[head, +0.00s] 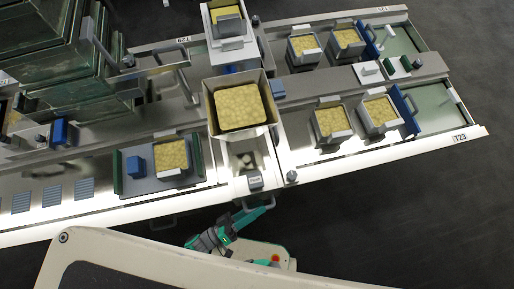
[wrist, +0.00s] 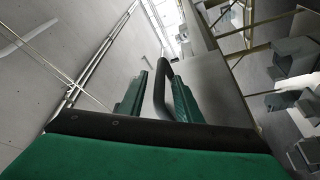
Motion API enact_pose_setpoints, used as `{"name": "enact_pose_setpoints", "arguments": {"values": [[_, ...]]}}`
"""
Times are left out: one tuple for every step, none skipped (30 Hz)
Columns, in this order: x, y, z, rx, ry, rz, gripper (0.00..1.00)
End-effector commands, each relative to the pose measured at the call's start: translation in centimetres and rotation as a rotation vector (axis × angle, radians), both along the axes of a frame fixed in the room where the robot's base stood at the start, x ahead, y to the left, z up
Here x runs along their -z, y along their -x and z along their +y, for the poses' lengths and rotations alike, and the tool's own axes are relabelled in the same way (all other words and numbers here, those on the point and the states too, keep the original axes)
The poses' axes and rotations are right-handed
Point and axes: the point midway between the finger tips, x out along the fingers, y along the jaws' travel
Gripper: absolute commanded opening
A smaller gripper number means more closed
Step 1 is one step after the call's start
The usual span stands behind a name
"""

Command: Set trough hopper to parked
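The hopper (head: 212,108), a large open-topped metal box full of yellow curd, stands over the middle of the line in the head view. I take it to be the trough hopper. Below it is a narrow pale channel with a small labelled block (head: 255,182) at its front end. My gripper (head: 258,212) is at the table's front edge, just below that block. In the wrist view my gripper (wrist: 160,78) has its two green fingers apart. A dark bar handle (wrist: 161,50) shows between them; contact cannot be told. The hopper is not identifiable in the wrist view.
Several curd-filled moulds stand on the right-hand trays, with blue handles (head: 404,110) nearby. A tray (head: 150,184) with a mould and blue block lies left of the channel. Green crates (head: 60,50) are stacked at upper left. Floor at right is clear.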

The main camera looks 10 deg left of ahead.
Motion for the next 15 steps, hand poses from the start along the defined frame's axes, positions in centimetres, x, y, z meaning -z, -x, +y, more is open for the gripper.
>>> {"name": "enact_pose_setpoints", "arguments": {"values": [[0.1,0.2,0.2,0.0,-0.001,0.001,0.31],[0.1,0.3,0.3,0.001,-0.002,0.001,0.31],[0.2,0.6,0.6,0.002,-0.001,0.002,0.31],[0.4,0.8,0.9,0.003,-0.002,0.003,0.31],[0.5,1.1,1.2,0.002,-0.003,0.004,0.31],[0.6,1.6,1.7,0.003,-0.003,0.003,0.31],[0.7,1.9,2.1,0.003,-0.004,0.004,0.31],[0.8,2.3,2.5,0.004,-0.002,0.004,0.31],[1.0,2.8,3.0,0.003,-0.003,0.004,0.31],[1.1,3.2,3.5,0.004,-0.002,0.004,0.31],[1.3,3.6,3.9,0.003,-0.003,0.004,0.31],[1.4,4.1,4.4,0.004,-0.002,0.004,0.31],[1.6,4.4,4.9,0.003,-0.003,0.004,0.31],[1.6,4.8,5.2,0.003,-0.002,0.004,0.31],[1.7,5.2,5.7,0.003,-0.002,0.003,0.31]]}}
